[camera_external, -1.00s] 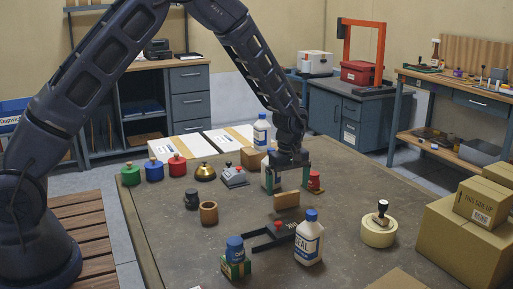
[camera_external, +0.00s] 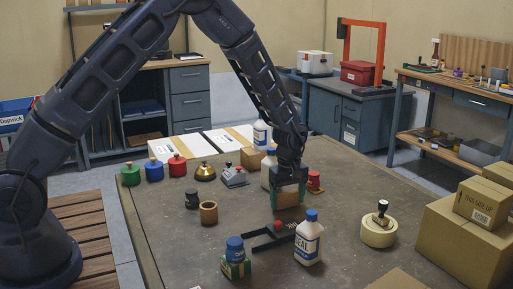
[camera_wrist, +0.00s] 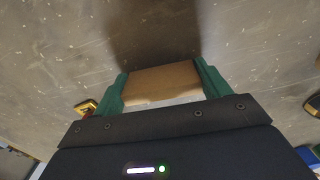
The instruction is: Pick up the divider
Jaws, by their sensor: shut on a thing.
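The divider (camera_external: 287,199) is a thin tan-brown board. It stands upright near the middle of the table (camera_external: 340,190), between the green fingers of my gripper (camera_external: 288,202). In the wrist view the divider (camera_wrist: 160,82) spans the gap between the two green fingers (camera_wrist: 160,88), with one finger against each end. My gripper is shut on it. I cannot tell whether its lower edge still touches the table.
A black holder with a red knob (camera_external: 272,234), a white bottle with a blue cap (camera_external: 308,240) and a blue-capped jar (camera_external: 235,258) stand in front. A wooden cup (camera_external: 208,212) is left, a stamp on a round base (camera_external: 378,227) right. Cardboard boxes (camera_external: 462,235) fill the right edge.

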